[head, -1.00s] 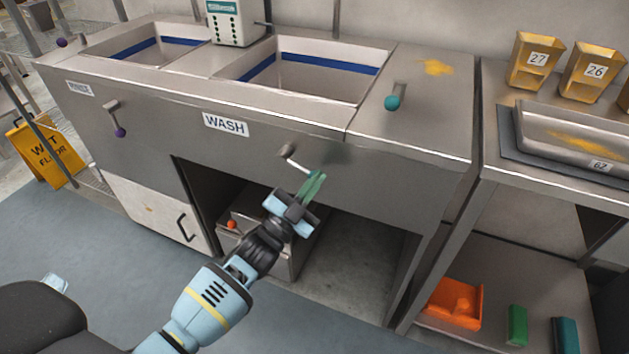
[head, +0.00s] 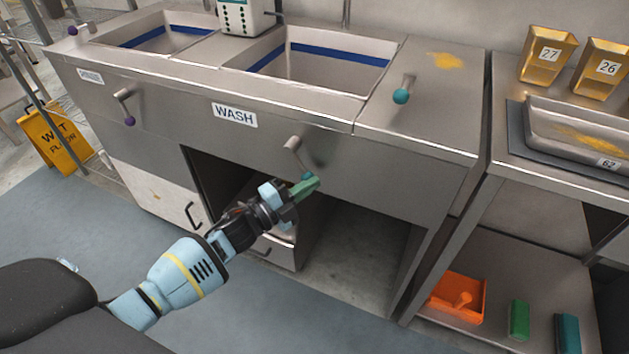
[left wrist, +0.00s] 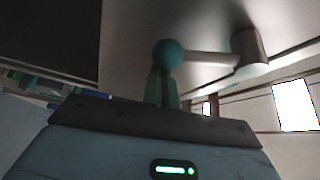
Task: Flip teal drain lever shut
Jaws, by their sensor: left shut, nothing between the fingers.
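The drain lever (head: 295,158) is on the front panel below the WASH label, with a grey hub and arm and a teal ball. In the head view it hangs down, tilted slightly right. Its teal ball (head: 306,177) is partly hidden by my left gripper (head: 306,187). My left gripper's green fingers are shut and empty, right at the ball. In the left wrist view the teal ball (left wrist: 168,54) sits just beyond the fingertips (left wrist: 162,82), seemingly touching them, with the arm running right to the hub (left wrist: 248,52). My right gripper is out of view.
A second teal-knobbed lever (head: 401,96) stands on the counter, right of the wash basin (head: 310,75). A purple-knobbed lever (head: 129,121) hangs further left on the panel. Below the panel is an open bay with a drawer unit (head: 285,254). The shelf table (head: 560,190) stands right.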

